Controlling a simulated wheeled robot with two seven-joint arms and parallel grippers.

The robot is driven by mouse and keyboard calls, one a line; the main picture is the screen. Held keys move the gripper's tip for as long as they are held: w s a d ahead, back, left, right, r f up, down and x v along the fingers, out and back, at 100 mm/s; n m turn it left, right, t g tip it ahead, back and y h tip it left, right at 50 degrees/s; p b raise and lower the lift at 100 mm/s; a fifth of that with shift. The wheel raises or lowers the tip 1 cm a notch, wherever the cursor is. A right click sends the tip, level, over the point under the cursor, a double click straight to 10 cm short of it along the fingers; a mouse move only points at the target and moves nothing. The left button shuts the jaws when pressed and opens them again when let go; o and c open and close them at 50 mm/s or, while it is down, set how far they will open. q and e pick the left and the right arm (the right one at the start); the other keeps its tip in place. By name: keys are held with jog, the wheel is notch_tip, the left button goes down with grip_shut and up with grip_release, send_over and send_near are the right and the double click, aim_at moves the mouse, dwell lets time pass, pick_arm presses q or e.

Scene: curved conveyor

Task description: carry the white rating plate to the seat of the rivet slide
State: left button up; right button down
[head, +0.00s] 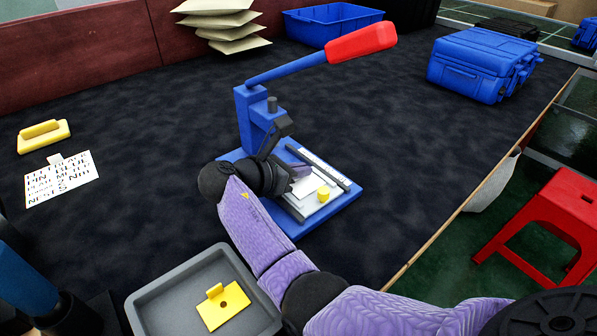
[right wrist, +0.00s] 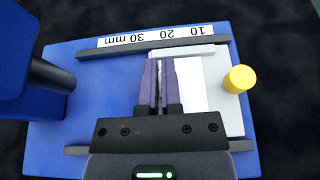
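The blue rivet press (head: 262,125) stands mid-table with a long red-handled lever. Its pale slide (right wrist: 235,112) lies between two dark rails and has a yellow knob (head: 323,193). The white rating plate (right wrist: 193,90) is a bright flat patch on the slide, beside the fingers; it shows partly in the head view (head: 309,187). My right gripper (right wrist: 160,68) is over the left part of the slide, with its purple fingers almost together on a thin upright part of the plate. The fingers hide the plate's left part and the seat's edges. My left gripper is out of view.
A grey tray (head: 147,307) with a yellow tabbed plate (head: 226,305) is at the front. A blue case (head: 470,68), a blue bin (head: 325,22) and stacked packets (head: 222,22) are farther back.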

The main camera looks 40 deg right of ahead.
jog(key=c, duration=0.8)
grip_release()
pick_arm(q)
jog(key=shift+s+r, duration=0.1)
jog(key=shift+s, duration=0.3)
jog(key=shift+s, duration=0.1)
pick_arm(e)
jog(key=shift+a+r, duration=0.2)
pick_arm(q)
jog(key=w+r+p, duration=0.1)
jog(key=p, duration=0.1)
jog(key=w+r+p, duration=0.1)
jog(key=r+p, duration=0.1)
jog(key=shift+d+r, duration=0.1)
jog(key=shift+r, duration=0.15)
pick_arm(e)
jog(key=v, duration=1.1)
jog(key=shift+a, duration=0.3)
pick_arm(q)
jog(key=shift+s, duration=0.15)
